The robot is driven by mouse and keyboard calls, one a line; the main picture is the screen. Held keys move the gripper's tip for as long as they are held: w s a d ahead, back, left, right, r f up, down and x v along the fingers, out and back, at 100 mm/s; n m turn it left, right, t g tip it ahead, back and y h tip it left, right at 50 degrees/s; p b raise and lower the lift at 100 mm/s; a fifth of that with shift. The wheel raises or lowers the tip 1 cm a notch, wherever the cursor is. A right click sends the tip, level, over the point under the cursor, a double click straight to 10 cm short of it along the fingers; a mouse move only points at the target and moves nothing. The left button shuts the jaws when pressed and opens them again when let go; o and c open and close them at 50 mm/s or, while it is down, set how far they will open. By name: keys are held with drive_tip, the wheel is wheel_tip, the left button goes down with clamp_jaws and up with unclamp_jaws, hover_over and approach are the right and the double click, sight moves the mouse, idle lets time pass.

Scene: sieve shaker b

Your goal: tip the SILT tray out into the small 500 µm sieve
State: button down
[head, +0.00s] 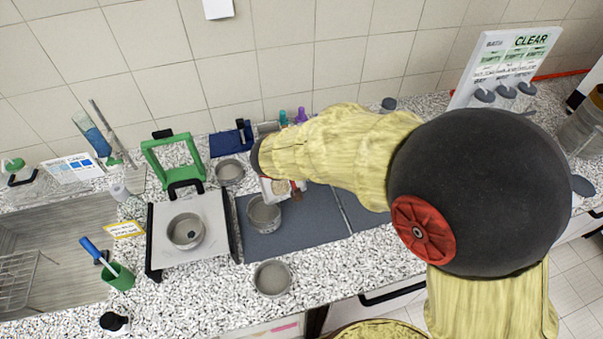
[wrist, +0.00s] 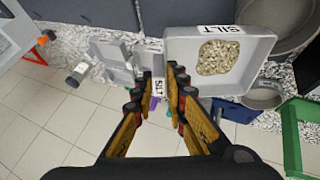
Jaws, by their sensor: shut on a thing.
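The SILT tray (wrist: 185,60) is a shallow, light grey tray with a SILT label on its rim and a pile of tan grains (wrist: 219,57) inside. In the head view the tray (head: 268,188) shows partly from under my arm. My gripper (wrist: 163,82) is shut on the tray's near edge, with the fingers partly hiding the hold. A round metal sieve (head: 264,226) stands on the grey mat beside the tray. Other round sieves stand behind it (head: 229,173), on the shaker plate (head: 185,240) and at the counter front (head: 272,287). I cannot read which is 500 µm.
The shaker (head: 215,215) with its raised green clamp frame (head: 144,160) stands left of the mat (head: 300,235). A green cup (head: 121,279) with a blue-handled brush and a sink (head: 50,235) are further left. My arm hides much of the counter's right side.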

drive_tip(key=shift+s+a+r+t+h+b, duration=0.6)
drive_tip(key=shift+s+a+t+b, duration=0.15)
drive_tip(key=shift+b, duration=0.7)
drive_tip(key=shift+s+a+r+n+t+h+b, duration=0.35)
drive_tip(key=shift+s+a+r+t+h, duration=0.2)
drive_tip(key=shift+a+r+t, duration=0.2)
drive_tip(key=s+a+r+n+t+h+b, duration=0.1)
drive_tip(key=s+a+n+t+h+b, duration=0.2)
drive_tip(key=s+a+t+h+b, duration=0.3)
drive_tip(key=shift+s+a+r+t+h+b, duration=0.4)
drive_tip(key=shift+s+a+t+b, duration=1.45)
drive_tip(key=shift+b, duration=1)
drive_tip(key=shift+w+a, duration=0.15)
drive_tip(key=shift+a, duration=0.05)
drive_tip(key=shift+r+g, duration=0.1)
drive_tip(key=shift+g, duration=0.15)
